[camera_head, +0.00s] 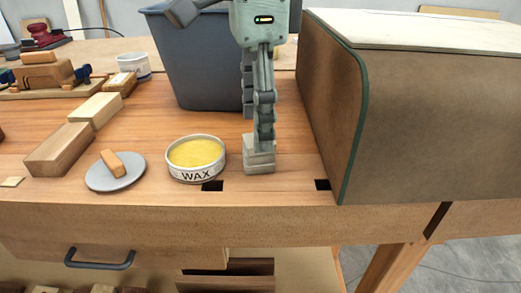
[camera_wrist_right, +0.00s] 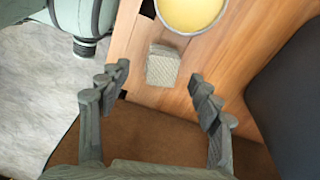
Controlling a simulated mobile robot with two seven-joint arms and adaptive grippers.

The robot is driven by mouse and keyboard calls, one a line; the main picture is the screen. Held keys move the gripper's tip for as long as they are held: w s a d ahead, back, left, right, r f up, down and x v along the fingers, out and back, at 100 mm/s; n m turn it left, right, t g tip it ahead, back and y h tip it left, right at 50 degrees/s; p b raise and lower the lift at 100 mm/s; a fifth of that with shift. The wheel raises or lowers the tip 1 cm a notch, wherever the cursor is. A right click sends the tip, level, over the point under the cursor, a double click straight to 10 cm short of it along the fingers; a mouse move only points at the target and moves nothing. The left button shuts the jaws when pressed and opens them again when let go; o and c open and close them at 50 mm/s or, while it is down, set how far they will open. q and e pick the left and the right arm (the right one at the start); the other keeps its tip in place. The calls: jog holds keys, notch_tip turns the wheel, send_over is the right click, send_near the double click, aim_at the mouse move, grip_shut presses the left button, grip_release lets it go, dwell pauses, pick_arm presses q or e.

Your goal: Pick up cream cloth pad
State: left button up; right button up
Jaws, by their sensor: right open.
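The cream cloth pad (camera_wrist_right: 163,66) is a small pale block with a woven look, lying on the wooden bench in the right wrist view. It shows in the head view just right of the wax tin (camera_head: 260,165), partly hidden behind my fingers. My right gripper (camera_head: 262,140) points down over the pad from above. In the right wrist view my right gripper (camera_wrist_right: 160,78) is open, its fingers wide apart on either side of the pad's line, nothing between them held. Whether the fingertips touch the pad cannot be told. My left gripper is not in view.
The round wax tin (camera_head: 196,158) stands close left of the pad. A grey bin (camera_head: 200,70) is behind, and a large brown-sided, curved form (camera_head: 420,120) is to the right. A grey disc (camera_head: 100,175) and wooden blocks (camera_head: 60,150) lie left. Dark slots mark the bench's front edge.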

notch_tip(320, 180, down, 5)
jog(key=shift+w+d, duration=0.1)
jog(key=shift+w, duration=0.05)
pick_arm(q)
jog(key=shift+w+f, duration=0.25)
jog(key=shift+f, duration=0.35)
pick_arm(e)
jog(key=shift+c, duration=0.6)
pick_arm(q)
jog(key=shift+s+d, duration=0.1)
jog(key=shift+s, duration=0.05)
pick_arm(e)
jog(key=c, duration=1)
